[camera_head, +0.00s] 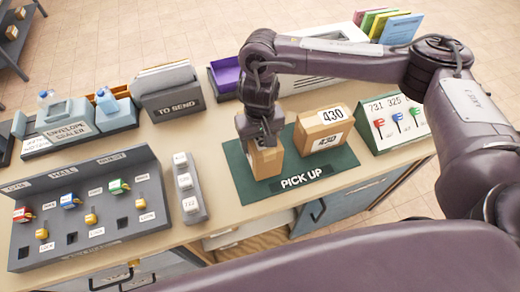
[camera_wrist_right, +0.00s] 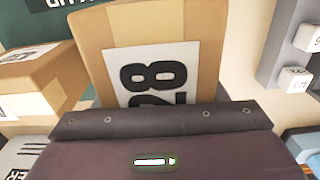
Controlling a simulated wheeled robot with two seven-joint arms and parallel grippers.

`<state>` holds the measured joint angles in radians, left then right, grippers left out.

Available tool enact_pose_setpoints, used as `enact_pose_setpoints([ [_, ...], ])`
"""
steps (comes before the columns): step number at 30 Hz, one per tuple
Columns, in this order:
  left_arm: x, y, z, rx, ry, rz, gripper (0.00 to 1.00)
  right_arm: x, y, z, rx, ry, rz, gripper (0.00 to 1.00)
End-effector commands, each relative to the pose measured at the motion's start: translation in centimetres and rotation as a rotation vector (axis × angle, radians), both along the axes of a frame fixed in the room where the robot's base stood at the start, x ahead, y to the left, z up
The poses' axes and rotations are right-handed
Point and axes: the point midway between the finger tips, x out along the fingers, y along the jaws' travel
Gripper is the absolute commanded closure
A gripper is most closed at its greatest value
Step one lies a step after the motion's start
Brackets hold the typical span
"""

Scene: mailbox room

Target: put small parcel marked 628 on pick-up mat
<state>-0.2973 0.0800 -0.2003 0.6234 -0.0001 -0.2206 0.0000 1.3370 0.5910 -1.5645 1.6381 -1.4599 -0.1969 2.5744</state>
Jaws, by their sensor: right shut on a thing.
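My right gripper (camera_head: 262,138) reaches down from above and is shut on a small brown parcel (camera_head: 267,162). My left gripper is not in view.
A larger parcel marked 430 (camera_head: 322,130) stands on the mat's right part, just beside the held one. A grey strip of white blocks (camera_head: 190,188) lies left of the mat.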

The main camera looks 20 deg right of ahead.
Motion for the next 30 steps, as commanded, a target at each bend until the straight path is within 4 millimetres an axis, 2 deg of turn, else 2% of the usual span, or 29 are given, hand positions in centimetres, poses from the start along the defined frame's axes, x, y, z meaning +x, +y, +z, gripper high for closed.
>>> enact_pose_setpoints([
  [4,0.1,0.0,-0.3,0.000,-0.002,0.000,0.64,0.0,0.1,-1.0,0.002,0.000,0.000,0.76],
  [11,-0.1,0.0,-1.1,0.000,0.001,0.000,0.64,0.0,0.1,-4.0,0.002,0.000,-0.001,0.76],
  [24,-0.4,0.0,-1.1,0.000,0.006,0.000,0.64,0.0,0.0,-4.5,0.001,-0.001,0.000,0.76],
  [25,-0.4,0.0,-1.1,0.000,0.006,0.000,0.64,0.0,0.0,-4.6,0.000,0.000,0.001,0.32],
  [30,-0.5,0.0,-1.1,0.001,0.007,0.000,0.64,0.0,0.0,-4.6,0.000,0.000,0.001,0.13],
])
